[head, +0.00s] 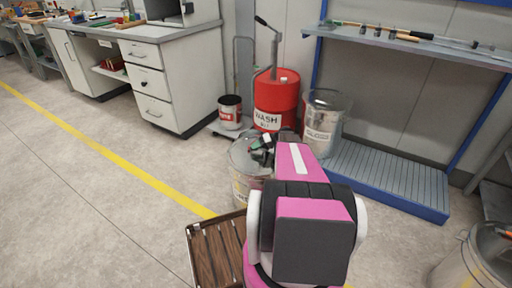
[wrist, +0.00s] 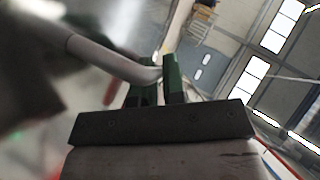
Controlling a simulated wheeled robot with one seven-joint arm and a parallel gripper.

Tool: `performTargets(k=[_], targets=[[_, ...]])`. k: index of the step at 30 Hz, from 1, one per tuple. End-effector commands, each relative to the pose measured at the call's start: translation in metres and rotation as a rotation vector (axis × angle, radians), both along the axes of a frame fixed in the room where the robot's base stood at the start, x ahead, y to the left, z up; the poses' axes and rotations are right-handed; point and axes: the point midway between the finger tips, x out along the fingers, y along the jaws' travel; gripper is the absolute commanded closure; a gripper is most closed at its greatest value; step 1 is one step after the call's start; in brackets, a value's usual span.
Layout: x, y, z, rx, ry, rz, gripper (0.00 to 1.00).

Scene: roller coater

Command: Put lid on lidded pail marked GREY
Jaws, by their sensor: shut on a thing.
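My gripper (head: 262,150) is over a grey metal pail (head: 240,185) in the middle of the head view, partly behind my pink arm. In the wrist view, its two green fingers (wrist: 158,80) are shut on a curved grey bar (wrist: 100,55), which looks like a lid handle. The lid itself is blurred there. A round grey top shows at the pail's mouth, under the gripper; I cannot tell whether it is seated. The pail's label is too small to read, so I cannot confirm GREY.
A second metal pail (head: 325,115) stands behind, by a blue slatted platform (head: 390,180). A red WASH drum (head: 276,98) and a small dark can (head: 230,112) stand at the back. A brown slatted crate (head: 217,250) is in front. Another pail (head: 475,260) is at lower right. Floor at left is clear.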

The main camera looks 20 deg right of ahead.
Motion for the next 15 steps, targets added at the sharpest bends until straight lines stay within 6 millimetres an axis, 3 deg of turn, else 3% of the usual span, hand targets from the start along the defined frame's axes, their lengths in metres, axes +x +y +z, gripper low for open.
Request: performTargets(k=[15], targets=[[0.0002,0.0,-0.0081,0.001,0.0,0.0,1.0]])
